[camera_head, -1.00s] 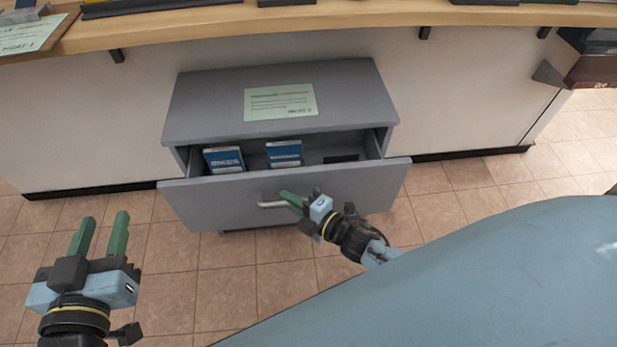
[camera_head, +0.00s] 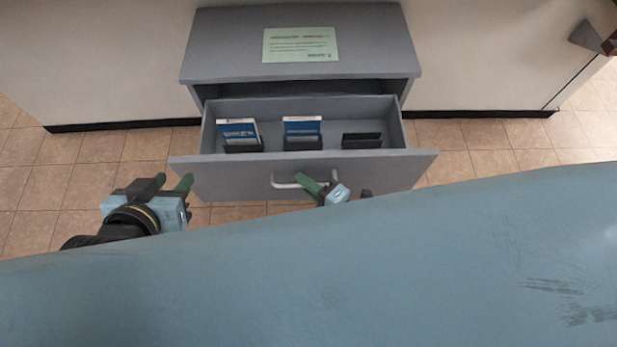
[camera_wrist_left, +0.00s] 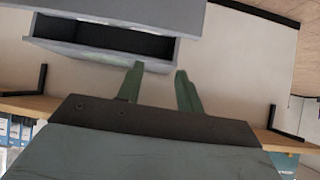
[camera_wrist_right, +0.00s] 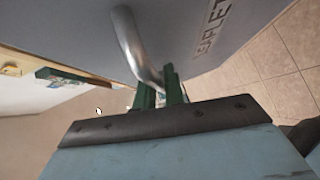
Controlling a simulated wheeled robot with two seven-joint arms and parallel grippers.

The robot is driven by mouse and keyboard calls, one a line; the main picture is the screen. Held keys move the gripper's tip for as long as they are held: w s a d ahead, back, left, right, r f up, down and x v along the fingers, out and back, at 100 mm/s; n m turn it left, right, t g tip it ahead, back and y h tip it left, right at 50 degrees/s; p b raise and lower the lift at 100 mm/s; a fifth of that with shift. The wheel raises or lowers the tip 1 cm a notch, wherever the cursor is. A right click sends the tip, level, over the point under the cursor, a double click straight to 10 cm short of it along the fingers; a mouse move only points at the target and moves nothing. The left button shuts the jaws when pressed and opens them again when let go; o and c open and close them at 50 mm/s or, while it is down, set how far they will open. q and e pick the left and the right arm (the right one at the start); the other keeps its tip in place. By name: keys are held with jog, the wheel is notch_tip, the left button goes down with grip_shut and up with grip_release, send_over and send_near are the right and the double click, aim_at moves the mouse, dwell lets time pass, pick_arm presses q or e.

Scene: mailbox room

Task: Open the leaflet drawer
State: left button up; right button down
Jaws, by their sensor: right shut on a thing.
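The grey leaflet drawer (camera_head: 400,172) is pulled well out of its grey cabinet (camera_head: 215,62). Its silver bar handle (camera_head: 285,184) is on the front panel. My right gripper (camera_head: 312,184) is at the handle's right part, and in the right wrist view its green fingers (camera_wrist_right: 160,92) are shut on the handle (camera_wrist_right: 135,45). Lettering reading "LEAFLET" shows on the drawer front there. My left gripper (camera_head: 174,182) is open and empty, just left of the drawer front. The left wrist view shows its two green fingers (camera_wrist_left: 160,85) apart.
Inside the drawer are black holders (camera_head: 361,141), two with blue-and-white leaflets (camera_head: 302,128). A green notice (camera_head: 300,45) lies on the cabinet top. A pale wall (camera_head: 110,60) stands behind. Tiled floor (camera_head: 500,140) is clear on the right.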

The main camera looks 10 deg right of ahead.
jog(key=shift+d, duration=0.1)
jog(key=c, duration=1.8)
grip_release()
jog(key=shift+o, duration=0.2)
